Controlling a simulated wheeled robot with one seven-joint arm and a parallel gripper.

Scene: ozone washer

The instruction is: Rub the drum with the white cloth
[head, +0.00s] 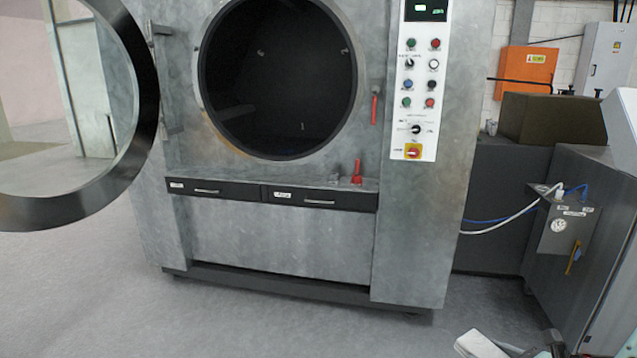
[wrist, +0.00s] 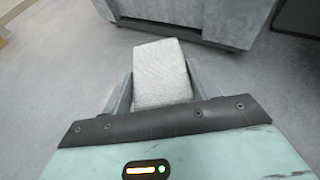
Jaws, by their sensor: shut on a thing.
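The washer's drum (head: 280,75) is a dark round opening in the grey metal machine in the head view. Its round door (head: 148,70) stands open at the left. The white cloth (wrist: 162,75) shows in the wrist view as a folded block between the two fingers of my gripper (wrist: 160,88), which is shut on it. The cloth (head: 482,345) also shows at the bottom right of the head view, low in front of the machine and apart from the drum. Most of my gripper is cut off there.
A control panel (head: 420,85) is right of the drum. A red handle (head: 374,108) sits at the opening's right edge, and a red valve (head: 356,172) stands on the ledge. A grey cabinet (head: 590,250) with hoses stands at the right. The floor (head: 200,310) in front is clear.

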